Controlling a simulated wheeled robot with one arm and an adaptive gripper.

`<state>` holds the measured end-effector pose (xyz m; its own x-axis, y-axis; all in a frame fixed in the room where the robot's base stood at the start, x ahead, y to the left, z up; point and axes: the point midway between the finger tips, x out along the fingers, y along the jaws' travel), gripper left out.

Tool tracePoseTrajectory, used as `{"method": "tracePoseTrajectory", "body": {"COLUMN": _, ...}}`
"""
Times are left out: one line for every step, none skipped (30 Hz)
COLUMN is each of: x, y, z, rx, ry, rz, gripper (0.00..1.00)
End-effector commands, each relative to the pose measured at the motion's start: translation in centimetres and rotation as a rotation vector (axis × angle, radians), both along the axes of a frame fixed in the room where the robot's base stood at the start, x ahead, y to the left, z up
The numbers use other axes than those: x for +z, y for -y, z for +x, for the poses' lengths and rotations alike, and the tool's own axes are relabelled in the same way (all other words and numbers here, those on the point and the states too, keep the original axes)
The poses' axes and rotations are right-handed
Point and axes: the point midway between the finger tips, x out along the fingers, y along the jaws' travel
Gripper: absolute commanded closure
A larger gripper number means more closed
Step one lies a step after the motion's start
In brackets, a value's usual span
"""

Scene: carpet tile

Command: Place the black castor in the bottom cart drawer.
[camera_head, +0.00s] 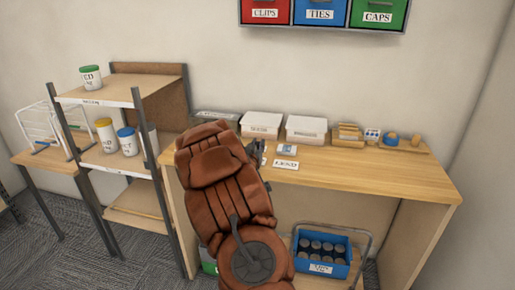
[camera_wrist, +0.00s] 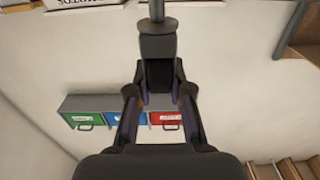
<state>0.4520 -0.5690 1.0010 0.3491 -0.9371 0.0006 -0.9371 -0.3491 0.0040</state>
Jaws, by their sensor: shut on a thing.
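My gripper (camera_wrist: 158,80) is shut on the black castor (camera_wrist: 158,48) in the wrist view. The castor's dark body sits between the fingertips, with a grey disc and stem pointing to the top of the picture. In the head view my gripper (camera_head: 257,150) shows only in part past my brown arm, above the back of the workbench, and the castor cannot be made out there. No cart drawer can be clearly identified. A grey tubular rail (camera_head: 362,245), perhaps part of a cart, shows under the bench at the right.
A wooden workbench (camera_head: 370,175) carries white boxes (camera_head: 306,128), a label card and small wooden items. A blue crate (camera_head: 321,262) of cans stands below. A shelf (camera_head: 118,95) with jars stands left. Red, blue and green wall drawers (camera_head: 320,12) hang above. The bench's front right is clear.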

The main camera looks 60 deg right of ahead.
Motion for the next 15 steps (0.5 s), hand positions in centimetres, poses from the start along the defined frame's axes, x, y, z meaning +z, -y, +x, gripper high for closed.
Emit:
{"method": "tracePoseTrajectory", "body": {"x": -0.4, "y": 0.0, "z": 0.0, "rx": 0.0, "ry": -0.002, "rz": 0.002, "gripper": 1.0}}
{"method": "tracePoseTrajectory", "body": {"x": -0.7, "y": 0.0, "z": 0.0, "rx": 0.0, "ry": -0.003, "rz": 0.002, "gripper": 1.0}}
{"method": "tracePoseTrajectory", "body": {"x": -1.1, "y": 0.0, "z": 0.0, "rx": 0.0, "ry": -0.003, "rz": 0.003, "gripper": 1.0}}
{"method": "tracePoseTrajectory", "body": {"x": -1.4, "y": 0.0, "z": 0.0, "rx": 0.0, "ry": -0.004, "rz": 0.004, "gripper": 1.0}}
{"method": "tracePoseTrajectory", "body": {"x": -1.6, "y": 0.0, "z": 0.0, "rx": 0.0, "ry": -0.004, "rz": 0.004, "gripper": 1.0}}
{"method": "tracePoseTrajectory", "body": {"x": -1.7, "y": 0.0, "z": 0.0, "rx": 0.0, "ry": -0.003, "rz": 0.003, "gripper": 1.0}}
{"method": "tracePoseTrajectory", "body": {"x": -1.8, "y": 0.0, "z": 0.0, "rx": 0.0, "ry": -0.002, "rz": 0.003, "gripper": 1.0}}
{"method": "tracePoseTrajectory", "body": {"x": -1.8, "y": 0.0, "z": 0.0, "rx": 0.0, "ry": -0.002, "rz": 0.002, "gripper": 1.0}}
{"method": "tracePoseTrajectory", "body": {"x": -1.8, "y": 0.0, "z": 0.0, "rx": 0.0, "ry": -0.001, "rz": 0.003, "gripper": 1.0}}
{"method": "tracePoseTrajectory", "body": {"x": -1.8, "y": 0.0, "z": 0.0, "rx": 0.0, "ry": -0.001, "rz": 0.002, "gripper": 1.0}}
{"method": "tracePoseTrajectory", "body": {"x": -1.8, "y": 0.0, "z": 0.0, "rx": 0.0, "ry": -0.001, "rz": 0.002, "gripper": 1.0}}
{"method": "tracePoseTrajectory", "body": {"x": -1.8, "y": 0.0, "z": 0.0, "rx": 0.0, "ry": -0.001, "rz": 0.002, "gripper": 1.0}}
{"method": "tracePoseTrajectory", "body": {"x": -1.8, "y": 0.0, "z": 0.0, "rx": 0.0, "ry": -0.001, "rz": 0.002, "gripper": 1.0}}
{"method": "tracePoseTrajectory", "body": {"x": -1.8, "y": 0.0, "z": 0.0, "rx": 0.0, "ry": -0.001, "rz": 0.002, "gripper": 1.0}}
{"method": "tracePoseTrajectory", "body": {"x": -1.9, "y": 0.0, "z": 0.0, "rx": 0.0, "ry": -0.001, "rz": 0.002, "gripper": 1.0}}
